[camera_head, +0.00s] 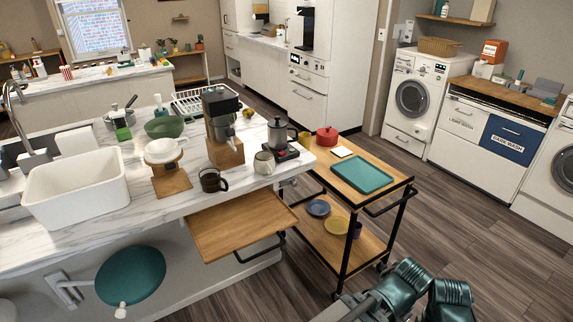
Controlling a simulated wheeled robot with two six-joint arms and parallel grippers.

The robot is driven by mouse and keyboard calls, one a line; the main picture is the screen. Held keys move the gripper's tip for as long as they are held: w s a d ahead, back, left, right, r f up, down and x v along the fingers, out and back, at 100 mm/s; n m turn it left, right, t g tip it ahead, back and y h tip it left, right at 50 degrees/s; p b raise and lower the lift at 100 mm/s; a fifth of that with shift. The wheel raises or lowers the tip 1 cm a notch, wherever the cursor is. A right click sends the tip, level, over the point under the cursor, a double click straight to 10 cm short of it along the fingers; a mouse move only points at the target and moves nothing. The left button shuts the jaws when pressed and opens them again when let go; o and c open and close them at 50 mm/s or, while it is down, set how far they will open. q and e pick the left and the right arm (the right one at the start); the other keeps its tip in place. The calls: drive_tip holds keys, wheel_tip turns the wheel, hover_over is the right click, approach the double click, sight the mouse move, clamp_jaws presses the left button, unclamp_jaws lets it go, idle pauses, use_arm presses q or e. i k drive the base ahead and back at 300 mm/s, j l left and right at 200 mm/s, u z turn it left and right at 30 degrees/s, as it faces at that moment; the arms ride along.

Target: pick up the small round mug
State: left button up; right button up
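Teal and grey parts of my arm show at the bottom right, far from both mugs. I see no gripper fingers there, and no left gripper shows.
A coffee grinder (222,125), a white dripper (164,151) and a white basin (76,190) crowd the counter. A pulled-out wooden board (240,222) juts from the counter front. A cart with a teal tray (362,174) stands right; a teal stool (130,274) stands in front.

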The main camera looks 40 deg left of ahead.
sight(264, 164)
drive_tip(key=i+l+u, duration=0.3)
drive_tip(key=k+u, duration=0.1)
drive_tip(key=u, duration=1.85)
